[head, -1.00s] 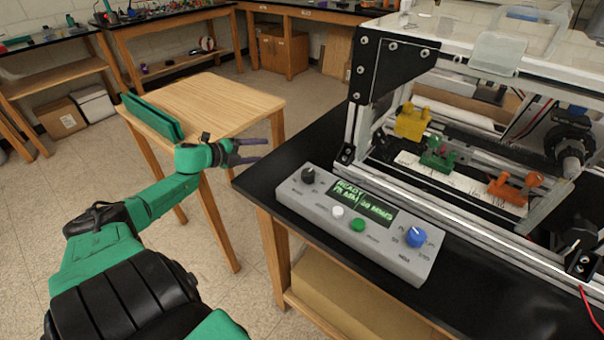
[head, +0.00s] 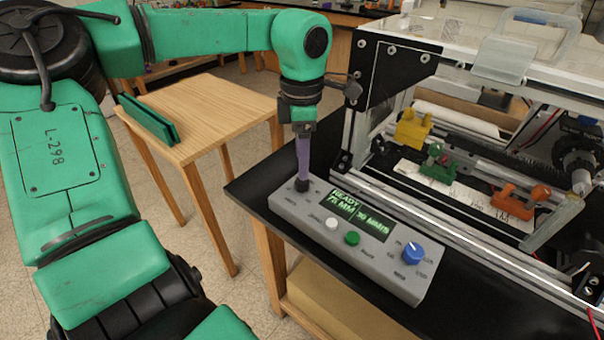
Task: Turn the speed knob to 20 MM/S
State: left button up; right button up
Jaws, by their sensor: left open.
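The grey control box (head: 400,283) lies on the black bench with a lit green display (head: 358,215). The display's first line reads READY; its second line seems to show a length and a speed near 30 MM/S, but it is blurred. A small black knob (head: 301,186) is at the box's left end and a blue knob (head: 413,252) at its right end; the labels are too small to read. My left gripper (head: 303,176) points straight down at the black knob, its purple fingers open and their tips at the knob. Contact cannot be told. My right gripper is out of view.
White (head: 332,223) and green (head: 352,238) buttons sit between the knobs. The extrusion frame stands close behind the box, with yellow (head: 412,130), green (head: 438,168) and orange (head: 515,203) parts inside. A wooden table (head: 215,115) stands at left, with floor between.

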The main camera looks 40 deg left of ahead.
aim_at(302, 184)
pick_arm(q)
notch_tip(302, 184, down, 5)
jog(key=shift+f, duration=0.2)
grip_shut()
jog(key=shift+w+f+n+b, duration=0.1)
jog(key=shift+n+b, duration=0.85)
jog(key=shift+n, duration=0.25)
jog(key=n+b, duration=0.1)
jog(key=n, duration=0.1)
jog(key=shift+n+b, duration=0.3)
jog(key=n+b, duration=0.1)
jog(key=n, duration=0.2)
jog(key=shift+n+b, duration=0.3)
jog(key=shift+b, duration=0.05)
jog(key=shift+n+b, duration=0.5)
jog(key=shift+n, duration=1.1)
jog(key=shift+r, duration=0.2)
